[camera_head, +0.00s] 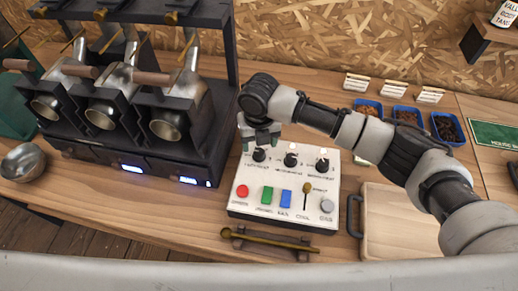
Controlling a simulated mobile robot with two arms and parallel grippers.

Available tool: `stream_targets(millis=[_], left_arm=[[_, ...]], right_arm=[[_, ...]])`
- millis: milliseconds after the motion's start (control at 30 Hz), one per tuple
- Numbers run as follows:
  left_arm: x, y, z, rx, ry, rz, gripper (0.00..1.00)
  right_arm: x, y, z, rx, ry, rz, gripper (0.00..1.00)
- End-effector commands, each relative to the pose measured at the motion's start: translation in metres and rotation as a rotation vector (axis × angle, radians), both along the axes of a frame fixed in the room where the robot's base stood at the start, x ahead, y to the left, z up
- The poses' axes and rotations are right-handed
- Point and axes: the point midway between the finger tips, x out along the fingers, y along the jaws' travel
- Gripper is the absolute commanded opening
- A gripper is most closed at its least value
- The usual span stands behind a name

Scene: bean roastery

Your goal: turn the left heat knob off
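A white control panel (285,220) sits on the wooden counter. Three black heat knobs with white markings stand along its back row: the left knob (259,155), a middle knob (290,159) and a right knob (322,165). My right gripper (260,146) reaches in from the right and points down just above and behind the left knob. Its fingers look apart, with a gap between them. I cannot tell whether they touch the knob. My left gripper is out of view.
The panel's front has a red button (242,191), green and blue switches, a brass lever (307,191) and a grey button. A black roaster (150,110) stands close on the left. A wooden tray (395,225) lies on the right, and a brass scoop (270,239) in front.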

Motion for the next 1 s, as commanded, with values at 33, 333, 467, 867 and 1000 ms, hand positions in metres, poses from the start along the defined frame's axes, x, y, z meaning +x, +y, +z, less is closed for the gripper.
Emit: stream_targets(millis=[33, 333, 467, 867, 1000], left_arm=[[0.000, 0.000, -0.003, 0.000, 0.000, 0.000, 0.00], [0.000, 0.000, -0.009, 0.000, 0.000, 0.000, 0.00], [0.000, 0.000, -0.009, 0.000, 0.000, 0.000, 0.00], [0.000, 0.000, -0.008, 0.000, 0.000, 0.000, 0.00], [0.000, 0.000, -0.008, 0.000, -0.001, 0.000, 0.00]], right_arm=[[0.001, 0.000, 0.011, 0.001, -0.006, 0.001, 0.64], [0.000, 0.000, 0.053, -0.001, -0.002, 0.000, 0.64], [0.000, 0.000, 0.058, -0.001, 0.000, 0.000, 0.64], [0.000, 0.000, 0.058, -0.001, 0.000, 0.000, 0.64], [0.000, 0.000, 0.058, -0.001, 0.000, 0.000, 0.64]])
